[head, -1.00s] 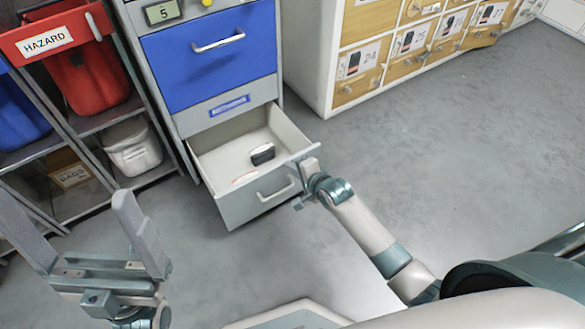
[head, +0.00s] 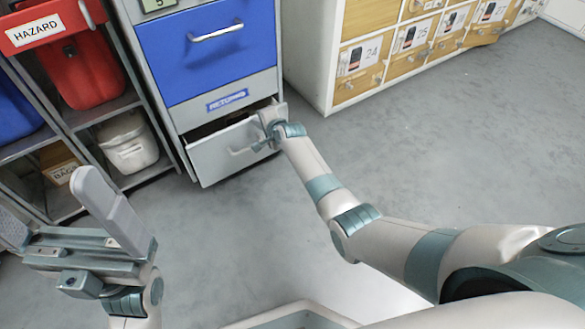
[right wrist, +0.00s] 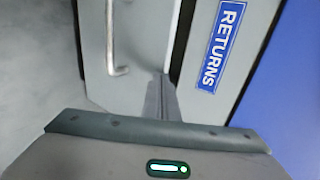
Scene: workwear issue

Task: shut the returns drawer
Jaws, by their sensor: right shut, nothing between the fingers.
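The returns drawer (head: 222,155) is the grey bottom drawer of the cabinet, below the blue RETURNS label (head: 228,100). It stands partly open, with a narrow dark gap along its top. Its handle (head: 250,146) is on the front. My right gripper (head: 268,118) is shut and empty at the upper right corner of the drawer front. In the right wrist view the shut fingers (right wrist: 160,100) are at the drawer front's edge, beside the handle (right wrist: 112,45) and the label (right wrist: 222,45). My left gripper (head: 50,205) is open and empty at the lower left, away from the cabinet.
A blue drawer (head: 208,50) is shut above. A shelf on the left holds a red HAZARD bin (head: 75,75), a white bin (head: 130,145) and a blue bin (head: 15,110). Wooden lockers (head: 360,65) stand at the back right. The grey floor (head: 430,140) to the right is clear.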

